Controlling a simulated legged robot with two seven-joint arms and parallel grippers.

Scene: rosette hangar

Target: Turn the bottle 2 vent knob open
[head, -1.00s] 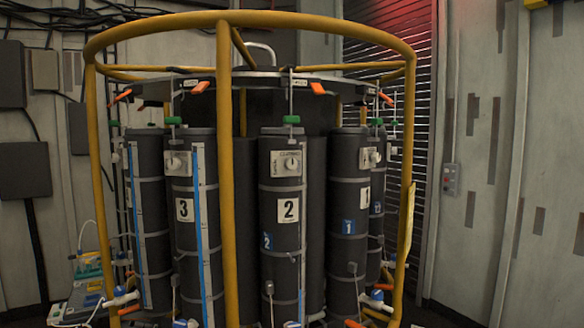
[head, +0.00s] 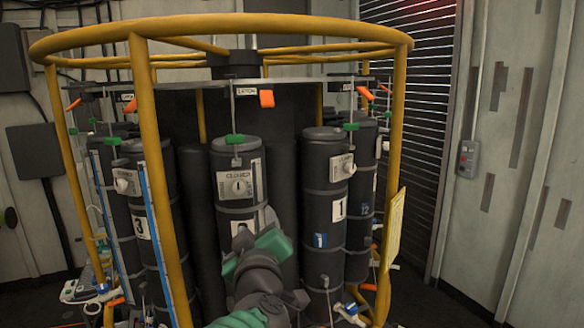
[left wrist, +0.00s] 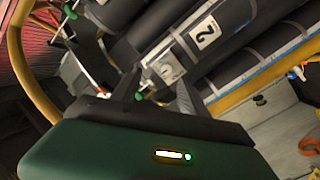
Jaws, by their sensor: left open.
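Bottle 2 (head: 233,153) is a dark grey cylinder in the middle of the rack in the head view. Its vent knob (head: 238,186) is a small light knob on a plate marked CLOSED near the bottle's top. My left gripper (head: 255,222), with a green body, is just below and in front of the knob, and its arm hides the lower bottle. In the left wrist view the open fingers (left wrist: 160,84) point toward the knob plate (left wrist: 167,70), and nothing is between them. The white "2" label (left wrist: 206,33) shows there too. My right gripper is not in view.
A yellow tubular frame (head: 150,130) rings the rack, with one upright left of bottle 2. Bottle 3 (head: 143,160) stands to the left and bottle 1 (head: 322,165) to the right. An orange tag (head: 267,98) hangs above bottle 2.

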